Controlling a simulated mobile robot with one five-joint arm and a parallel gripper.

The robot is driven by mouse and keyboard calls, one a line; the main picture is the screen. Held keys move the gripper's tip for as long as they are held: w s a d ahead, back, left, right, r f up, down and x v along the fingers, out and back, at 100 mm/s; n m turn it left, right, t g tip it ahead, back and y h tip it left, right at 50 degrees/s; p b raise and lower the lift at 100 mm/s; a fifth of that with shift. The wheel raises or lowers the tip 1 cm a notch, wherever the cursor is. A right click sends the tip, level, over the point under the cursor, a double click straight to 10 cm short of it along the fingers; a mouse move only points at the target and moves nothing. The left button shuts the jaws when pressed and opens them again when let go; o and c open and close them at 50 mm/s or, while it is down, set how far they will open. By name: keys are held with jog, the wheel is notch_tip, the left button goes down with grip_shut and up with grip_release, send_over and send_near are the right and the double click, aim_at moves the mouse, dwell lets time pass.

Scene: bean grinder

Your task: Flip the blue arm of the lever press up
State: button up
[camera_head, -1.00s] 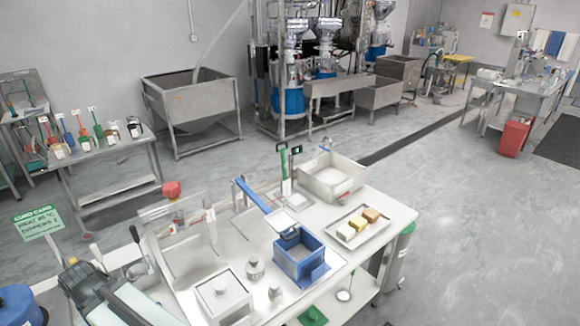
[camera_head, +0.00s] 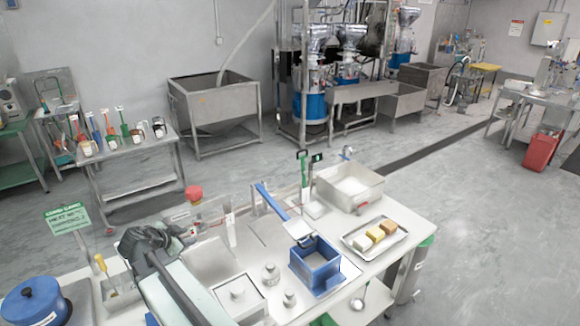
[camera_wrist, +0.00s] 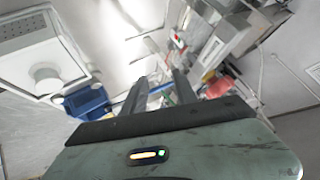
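The plate is above an open blue box (camera_head: 317,277) on the white table. In the head view, my gripper (camera_head: 150,245) is the dark end of my arm at lower left, apart from the blue arm and left of it. In the wrist view, my gripper (camera_wrist: 160,82) has its two dark fingers spread. The blue box (camera_wrist: 88,103) shows left of them. A bluish strip, perhaps the blue arm, shows between the fingers, partly hidden.
A blue pot (camera_head: 32,300) is at far left.

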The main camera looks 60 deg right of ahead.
jog(key=s+d+r+m+g+h+p, duration=0.1)
jog(key=s+d+r+m+h, duration=0.2)
jog(key=d, duration=0.5)
jog(key=s+d+r+m+g+p, duration=0.1)
jog(key=s+d+r+p, duration=0.1)
jog(key=s+d+r, duration=0.35)
jog(key=s+d+r+m+g+h+p, duration=0.15)
jog(key=d+r, duration=0.35)
jog(key=d, duration=0.5)
jog(key=s+d+m+g, duration=0.1)
jog(key=s+d, duration=0.3)
jog(key=d, duration=0.3)
jog(key=s+d+f+b, duration=0.1)
jog(key=s+d, duration=0.4)
jog(key=d, duration=0.2)
jog(key=shift+s+m+g, duration=0.25)
jog(key=shift+m+g, duration=0.1)
grip_shut()
